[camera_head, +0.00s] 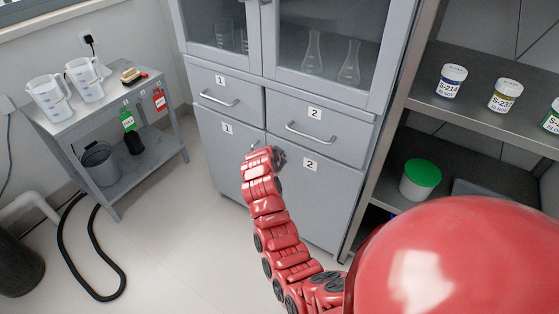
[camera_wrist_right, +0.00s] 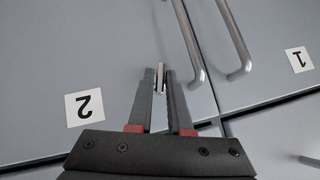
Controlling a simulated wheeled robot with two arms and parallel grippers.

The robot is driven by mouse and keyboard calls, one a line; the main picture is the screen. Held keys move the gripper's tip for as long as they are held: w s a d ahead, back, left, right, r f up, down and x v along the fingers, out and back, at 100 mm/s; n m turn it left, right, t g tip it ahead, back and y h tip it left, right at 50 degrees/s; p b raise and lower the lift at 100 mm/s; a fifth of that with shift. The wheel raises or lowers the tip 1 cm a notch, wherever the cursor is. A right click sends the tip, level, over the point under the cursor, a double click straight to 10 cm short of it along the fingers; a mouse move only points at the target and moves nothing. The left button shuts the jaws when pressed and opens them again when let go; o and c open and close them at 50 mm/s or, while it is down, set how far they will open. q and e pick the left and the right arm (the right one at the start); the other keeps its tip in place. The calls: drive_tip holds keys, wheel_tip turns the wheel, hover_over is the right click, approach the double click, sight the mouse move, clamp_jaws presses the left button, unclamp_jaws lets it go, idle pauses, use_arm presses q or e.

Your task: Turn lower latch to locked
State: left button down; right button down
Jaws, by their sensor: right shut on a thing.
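The grey cabinet's lower doors, labelled 1 (camera_head: 226,160) and 2 (camera_head: 310,200), are shut. My right arm reaches to the top of these doors in the head view, where its gripper (camera_head: 279,157) is a small dark shape against door 2 and covers the latch area. In the right wrist view, which is upside down, my right gripper (camera_wrist_right: 160,76) is shut on a small metal piece, the lower latch (camera_wrist_right: 160,78), beside the two curved door handles (camera_wrist_right: 188,45). How far the latch is turned is hard to tell. My left gripper is not in view.
Two drawers with bar handles (camera_head: 310,133) sit just above the lower doors. An open shelf (camera_head: 480,115) with jars stands to the right. A grey side table (camera_head: 130,95) with jugs stands at the left, with a black hose (camera_head: 85,245) on the floor.

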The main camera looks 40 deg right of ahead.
drive_tip(key=shift+w+d+r+n+g+h+b, duration=0.15)
drive_tip(key=shift+n+g+h+b, duration=0.45)
drive_tip(key=shift+g, duration=0.6)
drive_tip(key=c, duration=0.8)
unclamp_jaws()
drive_tip(key=shift+c, duration=0.2)
drive_tip(key=p+v, duration=0.2)
drive_tip(key=v, duration=1.5)
drive_tip(key=shift+r+p, duration=0.2)
drive_tip(key=shift+p, duration=0.2)
drive_tip(key=shift+w, duration=0.25)
